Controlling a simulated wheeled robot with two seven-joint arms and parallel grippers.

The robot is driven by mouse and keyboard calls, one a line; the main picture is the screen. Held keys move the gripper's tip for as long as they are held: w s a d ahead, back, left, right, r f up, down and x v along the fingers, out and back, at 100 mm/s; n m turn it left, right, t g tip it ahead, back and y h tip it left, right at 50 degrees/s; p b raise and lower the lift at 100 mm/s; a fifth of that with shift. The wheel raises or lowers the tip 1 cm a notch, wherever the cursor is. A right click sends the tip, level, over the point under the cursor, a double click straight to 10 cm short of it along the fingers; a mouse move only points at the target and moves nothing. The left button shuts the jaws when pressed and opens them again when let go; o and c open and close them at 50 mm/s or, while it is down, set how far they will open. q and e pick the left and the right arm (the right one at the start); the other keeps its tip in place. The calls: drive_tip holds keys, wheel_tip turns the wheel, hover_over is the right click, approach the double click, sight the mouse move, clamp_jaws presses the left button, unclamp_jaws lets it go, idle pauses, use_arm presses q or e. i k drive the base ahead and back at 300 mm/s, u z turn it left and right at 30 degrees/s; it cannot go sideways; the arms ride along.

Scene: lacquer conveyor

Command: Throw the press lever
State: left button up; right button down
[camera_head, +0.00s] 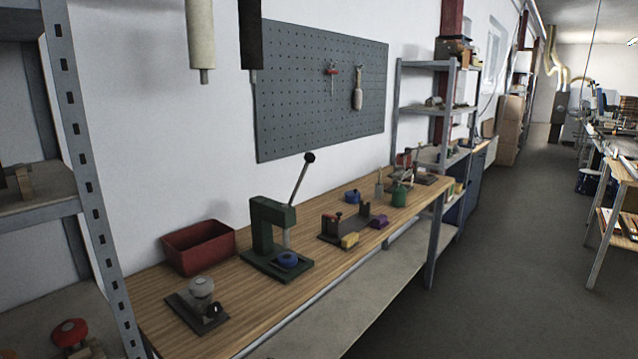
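A dark green bench press (268,235) stands on the wooden workbench (170,320). Its press lever (299,186) is a thin metal rod that rises from the press head, leaning up and to the right. The black knob (309,157) is at the top end of the lever. Neither of my grippers shows in the head view, and nothing is seen touching the lever.
A small fixture (340,228) stands to the right. A metal shelf upright (88,170) rises at the left. The floor (500,260) at right is clear.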

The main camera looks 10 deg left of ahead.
sight(309, 158)
drive_tip(key=z, duration=0.7)
drive_tip(key=i, duration=1.05)
drive_tip(key=u, duration=0.5)
